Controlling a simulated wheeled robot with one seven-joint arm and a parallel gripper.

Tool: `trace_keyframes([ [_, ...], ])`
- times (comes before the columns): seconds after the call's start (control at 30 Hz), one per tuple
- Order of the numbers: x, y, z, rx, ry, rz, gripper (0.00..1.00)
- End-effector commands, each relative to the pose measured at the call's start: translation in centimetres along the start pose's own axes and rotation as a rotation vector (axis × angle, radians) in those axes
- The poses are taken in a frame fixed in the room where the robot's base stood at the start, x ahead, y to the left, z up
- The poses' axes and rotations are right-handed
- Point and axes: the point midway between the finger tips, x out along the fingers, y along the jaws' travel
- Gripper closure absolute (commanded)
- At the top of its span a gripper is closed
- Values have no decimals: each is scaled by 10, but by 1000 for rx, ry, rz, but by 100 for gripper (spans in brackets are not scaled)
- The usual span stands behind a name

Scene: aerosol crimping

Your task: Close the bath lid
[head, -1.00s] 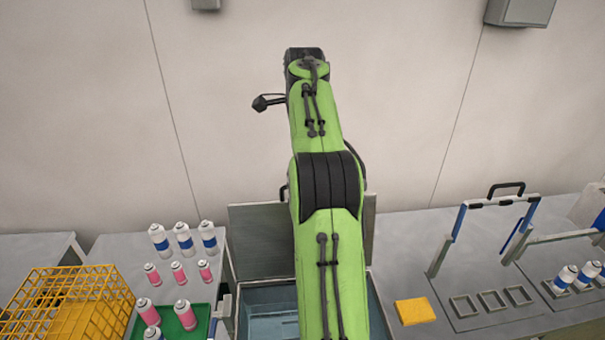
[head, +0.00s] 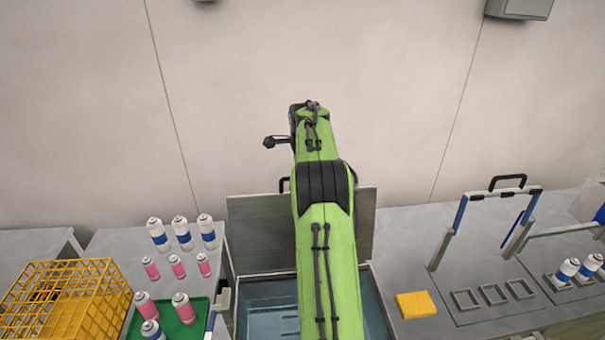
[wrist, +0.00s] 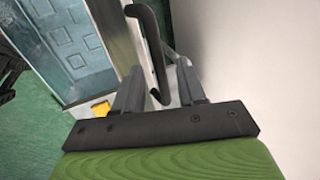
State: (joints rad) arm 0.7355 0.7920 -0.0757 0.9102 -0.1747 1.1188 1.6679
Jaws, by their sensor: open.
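The bath (head: 268,317) stands at the centre of the head view, and its blue interior shows. Its grey lid (head: 258,235) stands raised at the back, with my arm hiding its middle. Part of the lid's black handle (head: 284,184) shows beside my arm at the lid's top. In the wrist view the dark handle (wrist: 150,45) runs between the fingers of my gripper (wrist: 160,78). The fingers are apart on either side of it, and I cannot tell whether they touch it. The bath interior (wrist: 78,50) shows at upper left there. The gripper is hidden in the head view.
A yellow sponge (head: 416,305) lies right of the bath, near a fixture with blue posts (head: 459,220). Several cans (head: 181,233), a green tray (head: 201,318) and a yellow rack (head: 68,300) are on the left. The wall (head: 400,100) is close behind.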

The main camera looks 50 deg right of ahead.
Motion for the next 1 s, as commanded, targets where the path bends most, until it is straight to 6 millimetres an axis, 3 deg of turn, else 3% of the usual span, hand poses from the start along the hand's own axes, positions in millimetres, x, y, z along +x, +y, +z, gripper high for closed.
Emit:
trace_keyframes([
  [0.17,0,0,0,-1,0,0,60],
  [0.47,0,0,0,-1,0,0,100],
  [1.0,0,0,0,-2,-1,-29,100],
])
